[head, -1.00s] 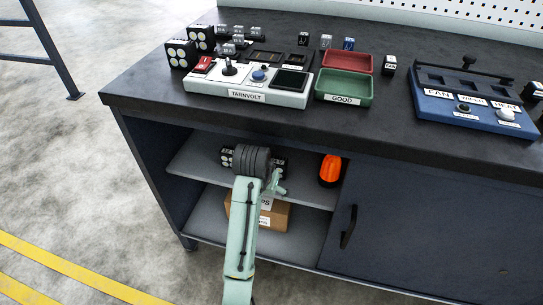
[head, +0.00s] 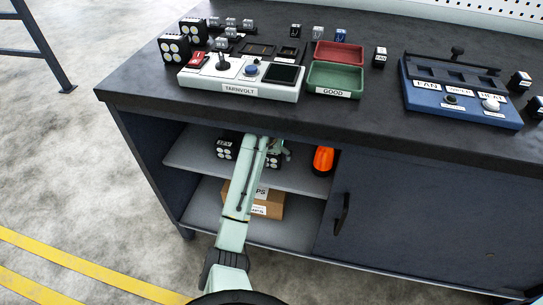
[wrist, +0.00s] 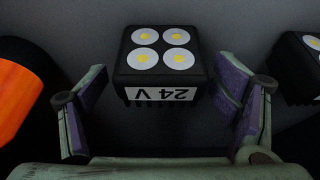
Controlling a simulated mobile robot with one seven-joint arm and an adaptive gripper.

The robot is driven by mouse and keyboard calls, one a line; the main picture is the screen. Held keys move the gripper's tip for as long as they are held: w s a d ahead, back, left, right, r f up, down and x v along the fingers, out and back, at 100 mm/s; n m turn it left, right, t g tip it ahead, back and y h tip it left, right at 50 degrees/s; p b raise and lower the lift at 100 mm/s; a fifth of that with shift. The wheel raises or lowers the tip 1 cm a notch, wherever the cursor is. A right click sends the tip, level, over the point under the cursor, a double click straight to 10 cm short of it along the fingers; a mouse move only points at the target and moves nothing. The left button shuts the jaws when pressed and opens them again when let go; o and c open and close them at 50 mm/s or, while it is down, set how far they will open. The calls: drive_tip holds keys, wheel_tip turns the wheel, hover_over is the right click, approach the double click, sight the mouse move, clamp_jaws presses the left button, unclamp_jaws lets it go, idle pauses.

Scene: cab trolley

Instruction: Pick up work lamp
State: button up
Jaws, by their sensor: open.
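A black work lamp (wrist: 159,62) with four round white-and-yellow lights and a "24 V" label sits on the shelf. In the wrist view it is between the fingers of my open gripper (wrist: 162,92), at their tips, with a visible gap on the left; the right finger is very close to its side. A second work lamp (wrist: 306,55) is cut off at the right edge. In the head view, one shelf lamp (head: 226,148) shows left of my arm; the other (head: 273,160) is mostly hidden behind my arm. Two more lamps (head: 174,48) stand on the bench top.
An orange beacon (head: 323,160) stands on the shelf beside the lamp; it also shows in the wrist view (wrist: 20,88). The bench top (head: 340,118) overhangs the shelf. A cardboard box (head: 270,205) lies below. A closed cabinet door (head: 420,220) is on the right.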

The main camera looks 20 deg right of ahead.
drive_tip(key=shift+f, duration=0.15)
drive_tip(key=c, duration=1.5)
drive_tip(key=shift+c, duration=0.3)
drive_tip(key=shift+r, duration=0.2)
drive_tip(key=s+a+b, duration=0.1)
drive_tip(key=s+a, duration=0.9)
drive_tip(key=s, duration=0.4)
drive_tip(key=shift+s+r, duration=0.15)
drive_tip(key=shift+s, duration=0.25)
